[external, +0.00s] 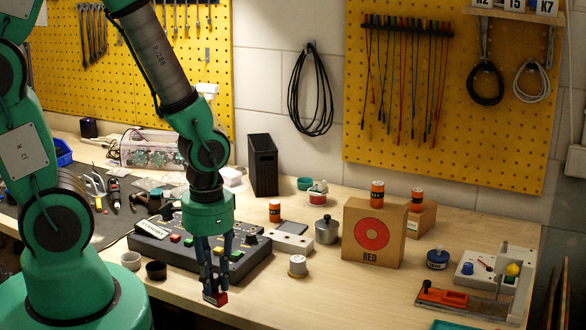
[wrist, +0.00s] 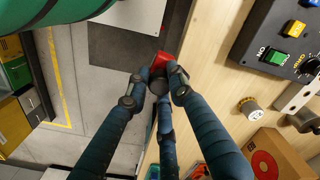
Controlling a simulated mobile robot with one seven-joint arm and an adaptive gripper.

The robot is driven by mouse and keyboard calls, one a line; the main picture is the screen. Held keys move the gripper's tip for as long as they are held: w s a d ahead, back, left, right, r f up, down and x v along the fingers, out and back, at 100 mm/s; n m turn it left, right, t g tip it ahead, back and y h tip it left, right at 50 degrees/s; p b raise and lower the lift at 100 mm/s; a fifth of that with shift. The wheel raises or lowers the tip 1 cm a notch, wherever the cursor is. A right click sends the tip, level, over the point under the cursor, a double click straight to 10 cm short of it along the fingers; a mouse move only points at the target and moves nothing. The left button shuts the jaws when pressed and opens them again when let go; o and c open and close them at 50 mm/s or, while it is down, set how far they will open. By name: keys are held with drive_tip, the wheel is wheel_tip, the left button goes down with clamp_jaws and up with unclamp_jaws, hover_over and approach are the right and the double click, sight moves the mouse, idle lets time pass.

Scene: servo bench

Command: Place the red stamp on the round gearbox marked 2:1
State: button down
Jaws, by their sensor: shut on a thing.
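My gripper (external: 214,280) is shut on the red stamp (external: 219,299) and holds it low near the bench's front edge. In the wrist view, the gripper's fingers (wrist: 158,80) close around the stamp's dark part, with the red block (wrist: 162,60) beyond. Several small round parts stand to the right: a pale cylinder (external: 298,267), a silver one with a dark top (external: 327,232), and orange-and-black ones (external: 274,212), (external: 377,196), (external: 417,200). The pale one also shows in the wrist view (wrist: 250,109). Their markings are too small to read, so I cannot tell which is marked 2:1.
A black control panel (external: 150,229) with coloured buttons lies behind my gripper. A brown box marked RED (external: 352,247) stands right, with an orange cylinder on top. A blue pot (external: 438,260) and an orange-based fixture (external: 440,297) stand farther right. The front middle of the bench is clear.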

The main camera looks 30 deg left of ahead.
drive_tip(key=w+r+n+p, duration=0.2)
drive_tip(key=w+r, duration=0.2)
drive_tip(key=w, duration=0.6)
drive_tip(key=shift+w+r, duration=0.15)
drive_tip(key=shift+w, duration=0.15)
drive_tip(key=shift+w+d, duration=0.1)
drive_tip(key=shift+w, duration=0.05)
approach(298, 258)
idle(0.4)
drive_tip(key=shift+f, duration=1.8)
drive_tip(key=shift+f, duration=0.2)
drive_tip(key=c, duration=1.5)
unclamp_jaws()
